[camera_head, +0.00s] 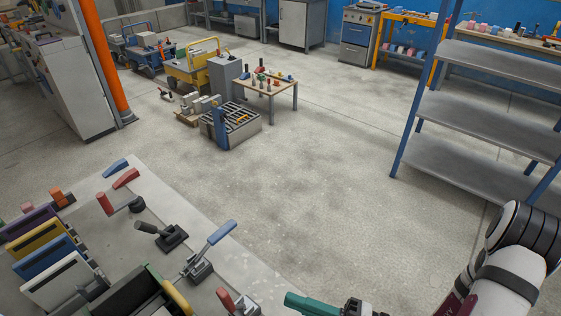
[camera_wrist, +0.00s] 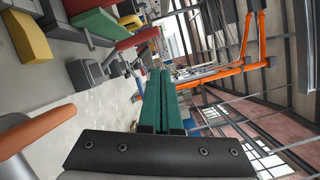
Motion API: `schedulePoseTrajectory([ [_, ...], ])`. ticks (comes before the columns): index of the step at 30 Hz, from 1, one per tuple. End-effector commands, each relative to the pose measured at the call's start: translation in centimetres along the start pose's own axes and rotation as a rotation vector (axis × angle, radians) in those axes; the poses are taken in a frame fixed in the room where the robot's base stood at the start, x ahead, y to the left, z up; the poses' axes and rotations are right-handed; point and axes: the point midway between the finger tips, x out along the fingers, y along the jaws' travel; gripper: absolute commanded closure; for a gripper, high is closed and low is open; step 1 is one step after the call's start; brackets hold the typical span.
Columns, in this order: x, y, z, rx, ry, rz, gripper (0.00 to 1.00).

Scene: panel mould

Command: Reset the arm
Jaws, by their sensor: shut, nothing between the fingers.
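My gripper (camera_wrist: 156,74) has long green fingers that lie side by side, shut, with nothing between them, in the wrist view. In the head view the green fingers of my gripper (camera_head: 296,301) show at the bottom edge, to the right of the bench, pointing left. My white and dark arm comes in from the lower right. The rest of the gripper body is partly cut off by the frame.
A pale bench (camera_head: 160,196) at lower left carries toggle clamps, including one with a blue handle (camera_head: 221,232), and several coloured panels. A grey shelf rack (camera_head: 480,110) stands at right. A small table (camera_head: 268,87) with tools stands farther back. The middle floor is clear.

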Motion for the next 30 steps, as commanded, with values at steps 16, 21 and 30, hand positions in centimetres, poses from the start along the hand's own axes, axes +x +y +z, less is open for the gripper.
schedulePoseTrajectory([
  [16, -4.6, -2.4, 13.2, -0.165, 0.103, 1.476, 1.00],
  [21, -5.1, -3.3, 12.8, -0.216, 0.230, 1.486, 1.00],
  [30, -5.1, -3.3, 12.8, -0.210, 0.230, 1.485, 1.00],
])
